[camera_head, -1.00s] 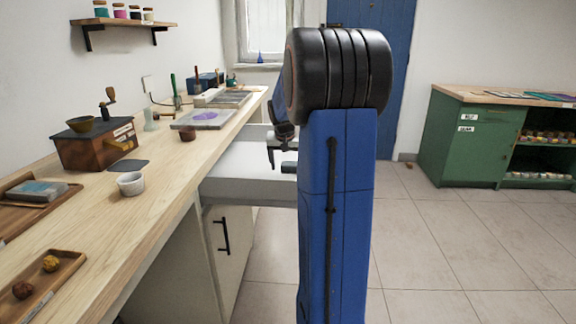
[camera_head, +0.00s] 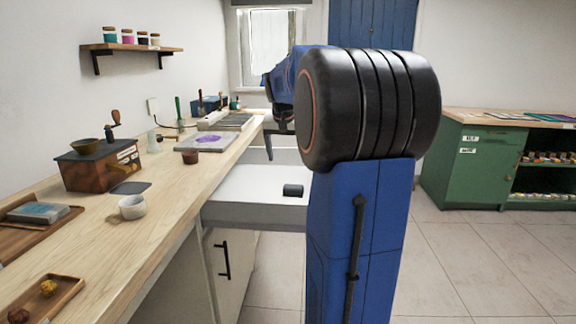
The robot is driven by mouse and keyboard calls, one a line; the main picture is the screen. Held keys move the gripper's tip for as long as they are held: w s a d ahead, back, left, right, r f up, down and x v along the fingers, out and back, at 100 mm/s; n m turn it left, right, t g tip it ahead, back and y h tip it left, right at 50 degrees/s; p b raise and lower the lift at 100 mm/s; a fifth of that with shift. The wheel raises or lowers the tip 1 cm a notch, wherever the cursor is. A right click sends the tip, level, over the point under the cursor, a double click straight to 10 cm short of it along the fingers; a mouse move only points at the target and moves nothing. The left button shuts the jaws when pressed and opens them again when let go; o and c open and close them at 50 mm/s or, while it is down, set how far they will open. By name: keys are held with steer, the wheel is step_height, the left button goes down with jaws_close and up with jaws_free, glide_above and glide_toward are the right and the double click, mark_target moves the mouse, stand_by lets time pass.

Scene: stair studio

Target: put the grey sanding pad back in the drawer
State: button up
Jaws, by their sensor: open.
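A small dark grey block (camera_head: 293,190), which looks like the sanding pad, lies in the open drawer (camera_head: 250,215), near its right end. My arm hides part of the drawer's right side. My gripper (camera_head: 270,146) hangs above the drawer, up and to the left of the block in the picture and apart from it. One finger shows pointing down; the other is hidden behind my arm. The gripper is open and I see nothing held in it.
A wooden counter (camera_head: 165,205) runs along the left. It bears a white cup (camera_head: 132,207), a brown cup (camera_head: 191,157), a dark flat piece (camera_head: 131,188), a wooden grinder (camera_head: 100,168) and trays. A green cabinet (camera_head: 478,165) stands right; open floor lies between.

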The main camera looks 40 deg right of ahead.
steer(key=shift+s+a+r, duration=0.2)
steer(key=shift+a+r, duration=0.05)
steer(key=shift+r, duration=0.35)
steer(key=s+a+f+n, duration=0.1)
steer(key=s+a+n, duration=0.15)
steer(key=a, duration=0.45)
steer(key=s+a+f+n+t+y, duration=0.1)
steer(key=s+a+f, duration=0.15)
steer(key=a, duration=0.45)
steer(key=s+a+f+n, duration=0.1)
steer(key=s+a, duration=0.3)
steer(key=a, duration=0.3)
steer(key=s+a+f+n+t+y, duration=0.1)
steer(key=s+a+f+n, duration=0.5)
steer(key=s+a+f, duration=0.7)
steer(key=s+a+y, duration=0.1)
steer(key=s, duration=0.2)
steer(key=shift+s+a+y, duration=0.3)
steer(key=shift+s, duration=0.1)
